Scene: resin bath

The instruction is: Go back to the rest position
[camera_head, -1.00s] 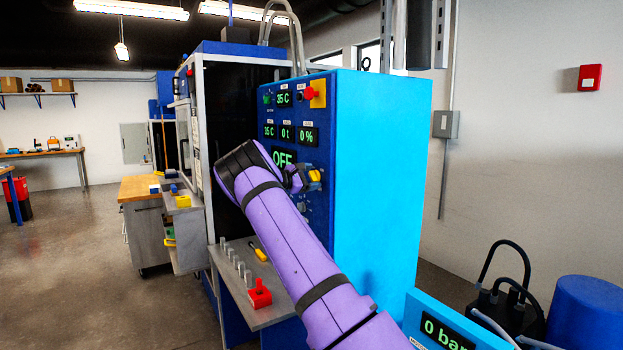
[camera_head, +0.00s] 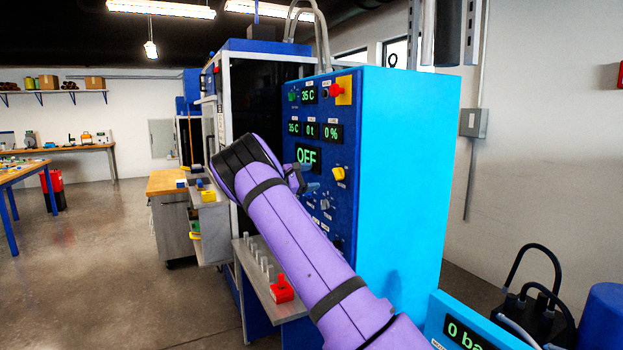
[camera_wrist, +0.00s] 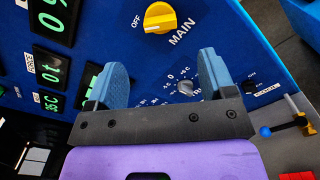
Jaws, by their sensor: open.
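My gripper (camera_wrist: 160,85) is open and empty in the wrist view, its two blue fingers apart in front of the blue control panel (camera_wrist: 120,20). A grey dial (camera_wrist: 185,88) shows between the fingers; I cannot tell how far off it is. The yellow MAIN knob (camera_wrist: 160,17) is above the fingers, near the word OFF. In the head view my purple arm reaches up and left across the panel (camera_head: 345,185), and my gripper (camera_head: 312,178) is partly hidden behind the wrist. The yellow knob (camera_head: 339,174) shows just right of the fingers, clear of them.
The machine's cyan side (camera_head: 410,180) stands right of my arm. A grey shelf (camera_head: 262,290) with several pegs and a red block (camera_head: 281,289) is below the arm. Open floor (camera_head: 90,260) lies left.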

